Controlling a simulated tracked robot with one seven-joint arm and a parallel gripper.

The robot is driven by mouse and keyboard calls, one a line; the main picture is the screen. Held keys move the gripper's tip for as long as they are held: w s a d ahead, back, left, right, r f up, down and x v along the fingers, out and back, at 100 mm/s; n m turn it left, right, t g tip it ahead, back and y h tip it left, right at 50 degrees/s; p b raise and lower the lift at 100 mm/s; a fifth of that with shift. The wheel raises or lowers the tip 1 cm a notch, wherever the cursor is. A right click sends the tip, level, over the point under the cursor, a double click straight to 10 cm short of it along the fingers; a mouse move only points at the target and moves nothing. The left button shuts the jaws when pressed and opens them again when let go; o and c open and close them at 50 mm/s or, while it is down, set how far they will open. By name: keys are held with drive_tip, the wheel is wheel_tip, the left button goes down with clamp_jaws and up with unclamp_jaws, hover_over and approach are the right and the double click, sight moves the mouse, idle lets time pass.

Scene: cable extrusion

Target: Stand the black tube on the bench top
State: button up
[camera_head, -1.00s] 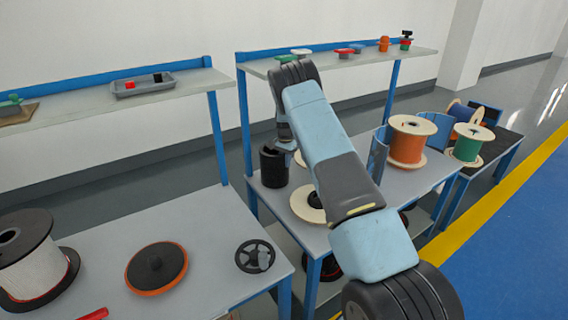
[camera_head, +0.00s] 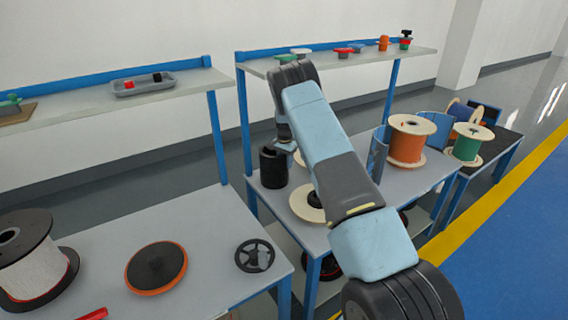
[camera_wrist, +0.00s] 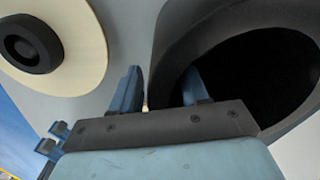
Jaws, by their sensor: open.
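The black tube (camera_head: 272,168) stands upright on the far bench top (camera_head: 400,188), left of my arm, in the head view. In the wrist view its wide dark mouth and grey rim (camera_wrist: 190,42) fill the right side. My gripper (camera_wrist: 161,70) is open at the rim. The tube wall shows between the two blue fingers: the left finger is outside it and the right finger overlaps the dark mouth. I cannot tell whether either finger touches the wall. In the head view the fingertips are mostly hidden behind my wrist and the tube.
A pale flanged reel (camera_head: 305,207) with a dark hub lies close to the tube, partly behind my arm. An orange cable spool (camera_head: 407,142) and a green one (camera_head: 468,144) stand farther right. A shelf (camera_head: 350,60) with small parts runs above the bench's back.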

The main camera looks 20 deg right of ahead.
drive_tip(key=shift+r, duration=3.7)
drive_tip(key=shift+s+d+r, duration=0.1)
drive_tip(key=shift+d+r, duration=0.05)
drive_tip(key=shift+d, duration=0.25)
drive_tip(key=s+d+r+m, duration=0.1)
drive_tip(key=s+d+r, duration=0.45)
drive_tip(key=d, duration=0.35)
drive_tip(key=s+a+r+n+t+y, duration=0.1)
drive_tip(key=s+a+r+n, duration=0.15)
drive_tip(key=s+r, duration=0.8)
drive_tip(key=s+a+r+n+t, duration=0.15)
drive_tip(key=s+a+r, duration=0.4)
drive_tip(key=r, duration=0.85)
drive_tip(key=s+a+r+n+t, duration=0.15)
drive_tip(key=s+r, duration=0.25)
drive_tip(key=s, duration=0.6)
drive_tip(key=s+a+r+n, duration=0.2)
drive_tip(key=s+r, duration=0.2)
drive_tip(key=s, duration=0.6)
drive_tip(key=s+a+f+n, duration=0.1)
drive_tip(key=s, duration=0.7)
drive_tip(key=s+a+f+n+t+h, duration=0.1)
drive_tip(key=s+n, duration=0.1)
drive_tip(key=s, duration=0.6)
drive_tip(key=shift+s+a+t, duration=0.25)
drive_tip(key=shift+s+t, duration=0.05)
drive_tip(key=shift+s, duration=0.05)
